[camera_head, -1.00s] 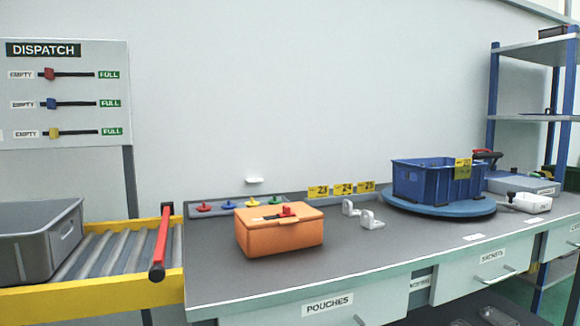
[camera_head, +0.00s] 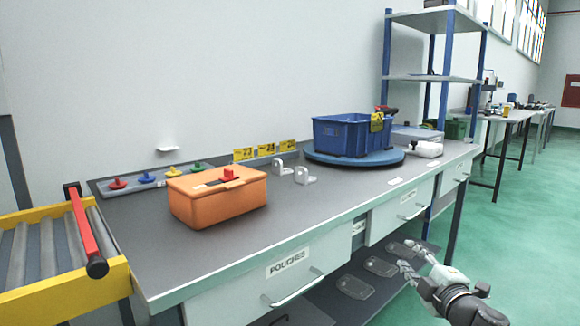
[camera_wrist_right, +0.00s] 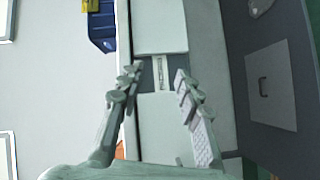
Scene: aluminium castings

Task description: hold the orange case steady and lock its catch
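The orange case (camera_head: 217,203) sits closed-looking on the grey bench top, left of the middle in the head view. A red catch (camera_head: 229,173) with a dark strip shows on its lid; I cannot tell its exact position. My right gripper (camera_head: 405,257) is low at the right, in front of the bench and well away from the case. The right wrist view shows its fingers (camera_wrist_right: 157,76) spread with nothing between them. A sliver of orange shows at the left finger's base there. My left gripper is out of view.
A blue crate (camera_head: 341,135) stands on a round blue turntable (camera_head: 324,159) at the back right. Two white brackets (camera_head: 303,176) stand right of the case. A roller conveyor (camera_head: 38,246) with a red bar adjoins the left. Drawer handles (camera_head: 294,290) stick out at the front.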

